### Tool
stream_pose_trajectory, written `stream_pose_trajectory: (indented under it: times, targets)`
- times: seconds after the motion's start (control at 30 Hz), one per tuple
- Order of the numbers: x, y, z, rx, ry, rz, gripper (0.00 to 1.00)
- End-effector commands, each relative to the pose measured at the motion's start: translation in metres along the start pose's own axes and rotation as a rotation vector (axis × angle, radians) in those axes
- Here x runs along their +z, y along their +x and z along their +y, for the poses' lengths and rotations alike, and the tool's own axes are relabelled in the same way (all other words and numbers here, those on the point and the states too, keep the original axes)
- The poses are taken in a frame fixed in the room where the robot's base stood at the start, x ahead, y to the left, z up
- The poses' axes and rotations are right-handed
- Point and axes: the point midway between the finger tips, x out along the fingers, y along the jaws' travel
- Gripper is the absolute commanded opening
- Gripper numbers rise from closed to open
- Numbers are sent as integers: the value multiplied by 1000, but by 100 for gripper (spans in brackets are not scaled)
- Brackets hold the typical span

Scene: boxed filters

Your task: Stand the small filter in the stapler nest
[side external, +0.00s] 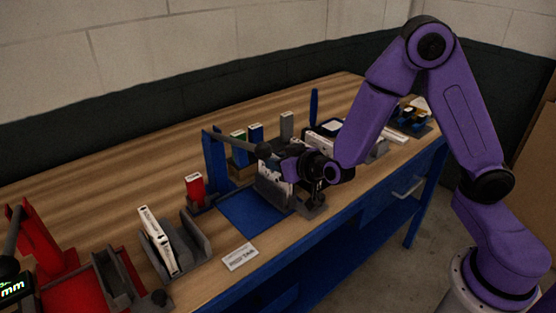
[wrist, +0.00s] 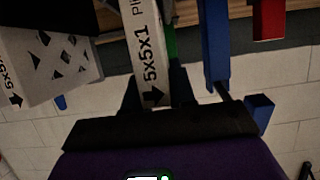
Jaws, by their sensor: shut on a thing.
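In the wrist view my gripper (wrist: 155,88) is shut on a narrow white filter box (wrist: 146,45) printed "5x5x1". Its edge lies between the two dark fingers. In the side view my gripper (side external: 300,170) is low over the bench's front, at a grey holder (side external: 272,192) with white, dark-marked material showing at its top. I cannot tell there which part is the held filter or whether it touches the holder. Another white box with dark triangles (wrist: 62,62) stands left of the held one in the wrist view. Which fixture is the stapler nest is unclear.
A blue post frame with a dark lever (side external: 215,160) stands left of my gripper, by a blue mat (side external: 248,218). A white box (side external: 158,240) leans in a grey cradle (side external: 197,237). A red block (side external: 195,188) and a label card (side external: 240,257) are nearby. The bench's back left is clear.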

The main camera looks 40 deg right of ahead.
Motion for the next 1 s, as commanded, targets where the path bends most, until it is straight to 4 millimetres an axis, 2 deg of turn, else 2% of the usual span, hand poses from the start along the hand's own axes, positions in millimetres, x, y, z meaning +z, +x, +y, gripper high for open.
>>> stream_pose_trajectory:
  times: [0.43, 0.47, 0.5, 0.53, 0.87, 1.0]
  targets:
    - [8, 3, 0, 1, -1, -1, 0]
    - [7, 3, 0, 1, -1, -1, 34]
    - [7, 3, 0, 1, 0, -1, 47]
    - [7, 3, 0, 1, 0, -1, 54]
    - [7, 1, 0, 0, 0, -1, 54]
    - [6, -10, -1, -2, 0, 0, 54]
